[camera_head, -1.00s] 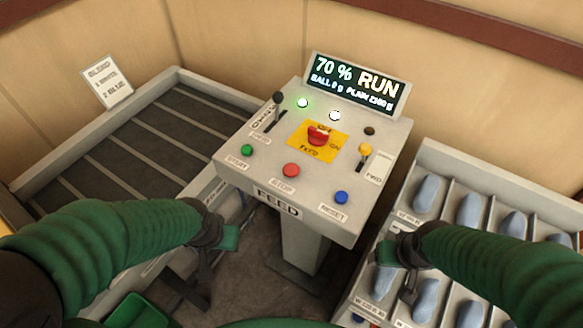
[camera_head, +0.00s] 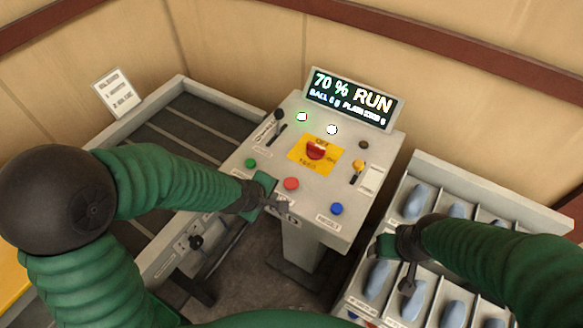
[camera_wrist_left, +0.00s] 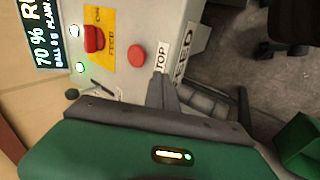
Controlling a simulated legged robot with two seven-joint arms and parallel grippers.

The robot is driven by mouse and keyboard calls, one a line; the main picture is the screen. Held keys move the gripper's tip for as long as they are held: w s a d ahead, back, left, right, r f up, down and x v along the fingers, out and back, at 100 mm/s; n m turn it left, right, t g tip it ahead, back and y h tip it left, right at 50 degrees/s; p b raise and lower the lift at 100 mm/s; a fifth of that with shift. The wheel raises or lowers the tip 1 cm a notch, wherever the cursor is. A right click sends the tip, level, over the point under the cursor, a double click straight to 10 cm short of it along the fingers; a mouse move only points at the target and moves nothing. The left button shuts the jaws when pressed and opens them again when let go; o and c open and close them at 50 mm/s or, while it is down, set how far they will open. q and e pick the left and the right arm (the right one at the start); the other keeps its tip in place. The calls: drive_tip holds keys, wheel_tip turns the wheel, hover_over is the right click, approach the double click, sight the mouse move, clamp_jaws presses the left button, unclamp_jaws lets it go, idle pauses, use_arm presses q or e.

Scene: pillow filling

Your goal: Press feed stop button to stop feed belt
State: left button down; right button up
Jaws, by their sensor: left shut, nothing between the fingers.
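The feed control panel (camera_head: 262,178) stands in the middle of the head view. Its red stop button (camera_head: 291,184) is on the front row, between a green button (camera_head: 251,163) and a blue reset button (camera_head: 337,209). My left gripper (camera_head: 284,207) is shut and empty, its tip at the panel's front edge just below the red button. In the left wrist view the red button (camera_wrist_left: 137,53) is clear of the fingers (camera_wrist_left: 161,84), with a visible gap. The display (camera_head: 350,99) reads 70 % RUN. My right gripper (camera_head: 408,284) is over the bin rack; its jaw opening is unclear.
A red rotary switch (camera_head: 318,149) on a yellow plate sits mid-panel, with a black lever (camera_head: 279,116) and a yellow lever (camera_head: 358,166) at its sides. The dark feed belt (camera_head: 203,125) is at left. A rack (camera_head: 500,195) of blue-grey pieces is at right.

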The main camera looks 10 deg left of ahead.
sight(289, 185)
use_arm(q)
drive_tip(key=w+d+r+n+t+p, duration=0.2)
drive_tip(key=w+d+r+n+p, duration=0.2)
drive_tip(key=w+r+n, duration=0.3)
drive_tip(key=r+n, duration=0.1)
drive_tip(key=n, duration=0.2)
drive_tip(key=shift+w+r+n+h, duration=0.2)
drive_tip(key=shift+n+h, duration=0.1)
drive_tip(key=shift+h, duration=0.1)
use_arm(e)
drive_tip(key=w+v, duration=0.1)
drive_tip(key=v, duration=0.5)
drive_tip(key=shift+r, duration=0.3)
use_arm(q)
drive_tip(key=shift+f, duration=0.1)
use_arm(e)
drive_tip(key=shift+w+f, duration=0.1)
drive_tip(key=shift+w, duration=0.05)
use_arm(q)
wheel_tip(289, 185, down, 9)
drive_tip(key=b, duration=0.7)
use_arm(e)
drive_tip(key=s+x, duration=0.1)
drive_tip(key=x, duration=0.6)
drive_tip(key=shift+s+f, duration=0.25)
drive_tip(key=shift+f, duration=0.15)
